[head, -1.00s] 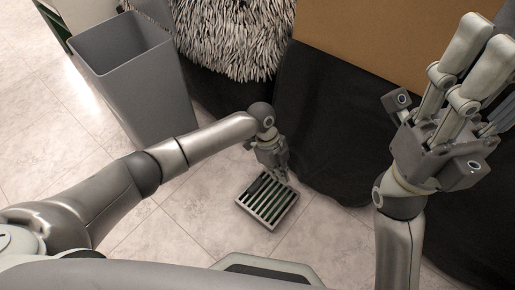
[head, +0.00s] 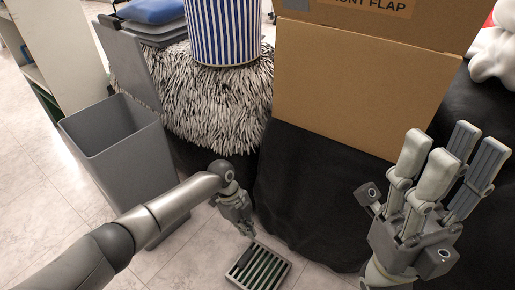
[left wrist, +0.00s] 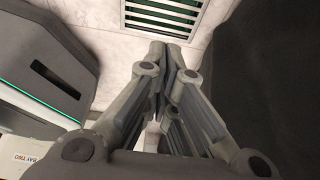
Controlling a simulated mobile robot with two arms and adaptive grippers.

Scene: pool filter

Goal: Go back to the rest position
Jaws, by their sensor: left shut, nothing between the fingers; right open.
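My left gripper (head: 247,233) hangs pointing down near the floor, just above the far edge of a slatted grate (head: 262,266). Its fingers are shut with nothing between them; the left wrist view shows the fingertips (left wrist: 171,48) together and the grate (left wrist: 163,17) beyond them. I cannot tell whether the fingertips touch the grate. My right gripper (head: 445,148) is raised on the right with its fingers pointing up, spread open and empty, in front of the black cloth.
A grey bin (head: 108,168) stands left, close to my left arm. A shaggy black-and-white covering (head: 215,100) bears a blue-striped container (head: 223,30). A large cardboard box (head: 345,85) sits on a black-draped table (head: 310,185) at the right. Pale tiled floor (head: 40,215) is open at left.

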